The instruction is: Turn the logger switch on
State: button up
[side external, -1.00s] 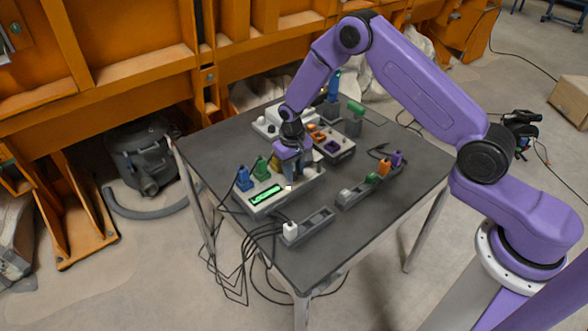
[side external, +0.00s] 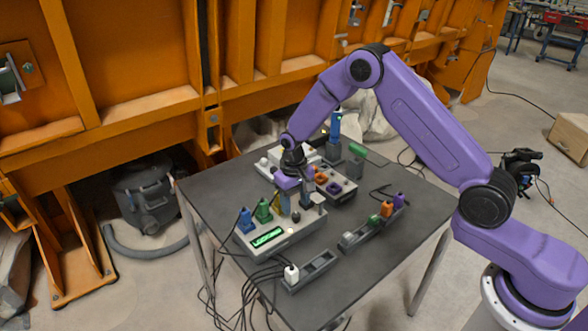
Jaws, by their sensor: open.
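The logger is a pale grey box (side external: 290,240) at the table's front left, with a lit green display (side external: 267,237) on its top. Blue (side external: 246,220), green (side external: 263,211) and partly hidden yellow (side external: 276,204) plugs stand along its back edge. A small pale spot (side external: 290,231) shows right of the display. My gripper (side external: 295,211) is open and points down over the logger's right half, close to its top; contact cannot be told. A small post with a pale round top (side external: 318,198) stands just right of the fingers. The switch is too small or hidden to make out.
A grey socket strip (side external: 318,264) with a white plug (side external: 291,272) lies in front, and another strip (side external: 358,236) with coloured plugs lies to the right. A box with orange and purple sockets (side external: 335,187) stands behind. The dark table's (side external: 370,275) front right is clear.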

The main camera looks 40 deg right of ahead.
aim_at(293, 216)
notch_tip(293, 216, up, 13)
jog(key=shift+a+r, duration=0.15)
jog(key=shift+a, duration=0.15)
jog(key=s+a+r+n, duration=0.4)
jog(key=s, duration=0.5)
jog(key=s+d+r+n, duration=0.1)
jog(key=s+d+n, duration=0.1)
jog(key=s, duration=0.7)
jog(key=s+d+n, duration=0.3)
jog(key=s+n, duration=0.1)
jog(key=s, duration=0.6)
jog(key=s+d+r+n+y, duration=0.1)
jog(key=s+d+n, duration=0.1)
jog(key=s, duration=0.7)
jog(key=shift+s+d+r+n, duration=0.3)
jog(key=shift+s+n, duration=0.1)
jog(key=shift+n, duration=0.3)
